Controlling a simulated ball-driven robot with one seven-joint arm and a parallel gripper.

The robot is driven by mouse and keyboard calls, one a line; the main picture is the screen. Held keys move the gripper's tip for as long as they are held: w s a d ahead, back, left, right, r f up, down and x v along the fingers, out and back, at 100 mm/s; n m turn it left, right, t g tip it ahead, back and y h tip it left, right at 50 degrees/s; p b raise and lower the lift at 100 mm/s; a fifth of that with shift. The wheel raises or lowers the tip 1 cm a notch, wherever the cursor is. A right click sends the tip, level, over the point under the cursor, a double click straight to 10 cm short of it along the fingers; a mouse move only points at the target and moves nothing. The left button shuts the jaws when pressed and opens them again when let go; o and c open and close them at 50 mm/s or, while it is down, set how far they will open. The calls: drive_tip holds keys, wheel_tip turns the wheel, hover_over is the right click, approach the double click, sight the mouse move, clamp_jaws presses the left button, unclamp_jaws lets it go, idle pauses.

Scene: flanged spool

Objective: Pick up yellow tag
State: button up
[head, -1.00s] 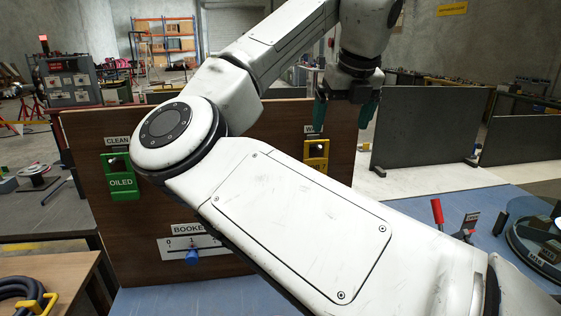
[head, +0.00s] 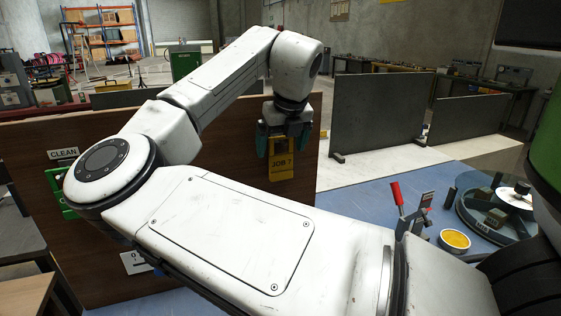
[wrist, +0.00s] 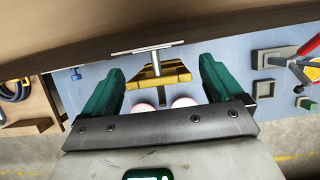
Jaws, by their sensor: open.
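The yellow tag (head: 281,166), marked "JOB 7", hangs upright on the brown wooden board. In the wrist view the yellow tag (wrist: 160,75) is seen from above, hung on a metal peg (wrist: 155,62). My gripper (head: 282,140) is at the top of the tag in the head view. In the wrist view its green fingers (wrist: 158,82) are apart, one on each side of the tag, with a gap to it on both sides. The gripper is open and holds nothing. My wrist hides the tag's upper part and the peg in the head view.
The wooden board (head: 110,240) stands upright on the blue bench (head: 372,207). A green tag (head: 57,182) hangs at its left, partly behind my arm. At right are a red-handled clamp (head: 397,195), a yellow-topped tin (head: 455,240) and a round turntable (head: 480,225). Grey panels (head: 380,110) stand behind.

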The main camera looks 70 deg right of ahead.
drive_tip(key=shift+x, duration=0.75)
drive_tip(key=shift+c, duration=0.2)
drive_tip(key=c, duration=1)
drive_tip(key=shift+r, duration=0.1)
drive_tip(key=shift+r, duration=0.45)
drive_tip(key=s+a+b, duration=0.4)
drive_tip(key=s+a, duration=0.7)
drive_tip(key=a, duration=0.2)
drive_tip(key=shift+s+a+r, duration=0.25)
drive_tip(key=shift+s+a, duration=0.1)
drive_tip(key=shift+a, duration=0.05)
